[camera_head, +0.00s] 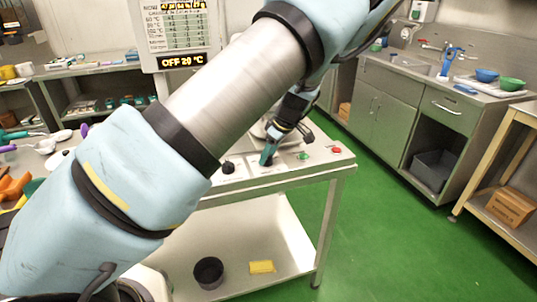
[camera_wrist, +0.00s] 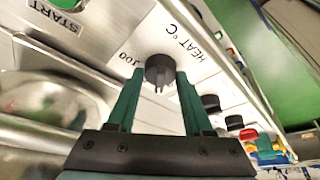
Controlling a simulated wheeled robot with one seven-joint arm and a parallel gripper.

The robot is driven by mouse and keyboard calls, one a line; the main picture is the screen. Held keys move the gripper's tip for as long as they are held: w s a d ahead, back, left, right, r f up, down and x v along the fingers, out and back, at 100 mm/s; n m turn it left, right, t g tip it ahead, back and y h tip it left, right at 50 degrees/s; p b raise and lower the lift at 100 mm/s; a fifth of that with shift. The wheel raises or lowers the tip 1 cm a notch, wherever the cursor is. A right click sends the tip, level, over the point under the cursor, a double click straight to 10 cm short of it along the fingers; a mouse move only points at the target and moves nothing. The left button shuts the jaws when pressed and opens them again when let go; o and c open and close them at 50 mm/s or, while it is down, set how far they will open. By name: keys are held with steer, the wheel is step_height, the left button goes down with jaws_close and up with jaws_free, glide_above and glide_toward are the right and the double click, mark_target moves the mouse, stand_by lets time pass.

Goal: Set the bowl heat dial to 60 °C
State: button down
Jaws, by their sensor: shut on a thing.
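The bowl heat dial (camera_wrist: 160,67) is a black round knob on the pale panel in the wrist view, beside the printed "HEAT °C" and a "100" mark. My gripper (camera_wrist: 159,80) has its two green fingers on either side of the dial, shut on it. The dial's pointer and exact setting cannot be read. In the head view my gripper (camera_head: 268,156) points down at the panel of the kettle table, and the dial is hidden there. A display (camera_head: 184,61) on the sign reads "OFF" and what looks like 20 °C.
Another black knob (camera_head: 228,167), a green button (camera_head: 303,156) and a red button (camera_head: 336,150) sit on the same panel. A shiny metal bowl (camera_wrist: 45,105) lies left of my gripper in the wrist view. My arm crosses the head view and hides much of the table.

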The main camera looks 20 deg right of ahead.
steer(key=shift+c, duration=1.6)
jaws_free()
steer(key=b+v, duration=0.3)
steer(key=v, duration=0.7)
steer(key=shift+r, duration=0.35)
steer(key=shift+s, duration=0.1)
